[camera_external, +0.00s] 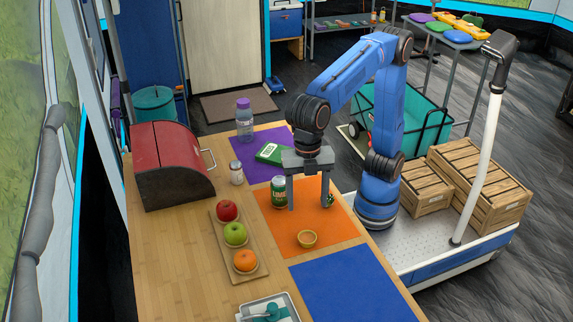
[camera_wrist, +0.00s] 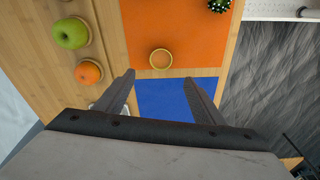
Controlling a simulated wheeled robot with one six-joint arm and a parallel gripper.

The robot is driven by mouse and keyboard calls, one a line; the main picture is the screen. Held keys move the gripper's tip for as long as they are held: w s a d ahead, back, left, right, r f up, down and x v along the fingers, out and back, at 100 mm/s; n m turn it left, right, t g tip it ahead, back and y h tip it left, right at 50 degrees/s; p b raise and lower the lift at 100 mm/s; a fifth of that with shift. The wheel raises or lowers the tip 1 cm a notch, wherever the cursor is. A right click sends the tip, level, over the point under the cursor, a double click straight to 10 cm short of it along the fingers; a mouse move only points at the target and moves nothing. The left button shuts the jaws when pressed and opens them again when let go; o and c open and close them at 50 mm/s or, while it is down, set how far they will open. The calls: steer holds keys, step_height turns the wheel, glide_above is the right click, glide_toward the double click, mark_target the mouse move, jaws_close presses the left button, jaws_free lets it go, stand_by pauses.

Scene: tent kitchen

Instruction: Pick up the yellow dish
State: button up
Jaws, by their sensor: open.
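The yellow dish (camera_external: 307,239) is a small round bowl on the orange mat (camera_external: 275,228), near that mat's edge with the blue mat. In the wrist view the dish (camera_wrist: 160,59) lies ahead of the fingertips, roughly centred between them. My gripper (camera_external: 309,206) points down above the orange mat, its two fingers apart and nothing between them. In the wrist view the gripper (camera_wrist: 160,76) is open and apart from the dish.
A wooden tray (camera_external: 243,277) with apples and an orange lies to the left. The blue mat (camera_external: 350,290) is bare.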

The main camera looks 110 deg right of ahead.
mark_target(307, 237)
steer(key=f, duration=0.8)
steer(key=a+f, duration=0.1)
steer(key=f, duration=0.4)
steer(key=shift+a, duration=0.1)
steer(key=c, duration=1.1)
steer(key=shift+c, duration=0.3)
steer(key=shift+r, duration=0.15)
